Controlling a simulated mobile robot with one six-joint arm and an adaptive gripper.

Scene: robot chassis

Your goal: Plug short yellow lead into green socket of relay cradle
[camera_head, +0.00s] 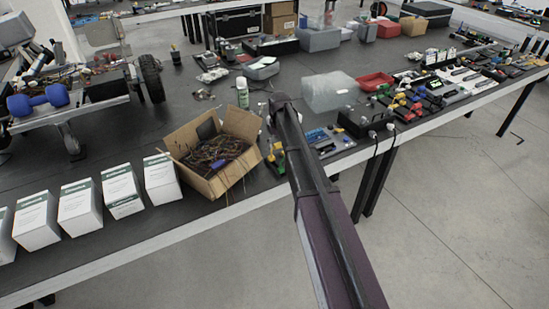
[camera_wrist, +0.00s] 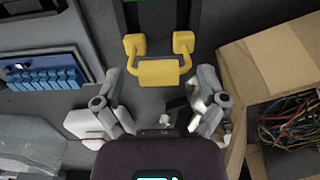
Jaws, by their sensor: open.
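My gripper (camera_wrist: 160,74) is open in the wrist view, its two fingers wide apart. Between and just beyond the fingertips is a yellow part (camera_wrist: 165,72) with a wide bar and two rounded blocks. It sits at the near end of a dark grey frame; I cannot tell whether the fingers touch it. A green patch (camera_wrist: 148,2) shows at the top edge, mostly cut off. In the head view a small yellow item (camera_head: 276,156) stands beside my arm, which hides the gripper.
An open cardboard box (camera_head: 217,155) of tangled wires stands close on the left in the head view, on the right in the wrist view. A blue terminal block (camera_wrist: 45,80) lies opposite. A black box (camera_head: 365,121) with cables is near the bench edge.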

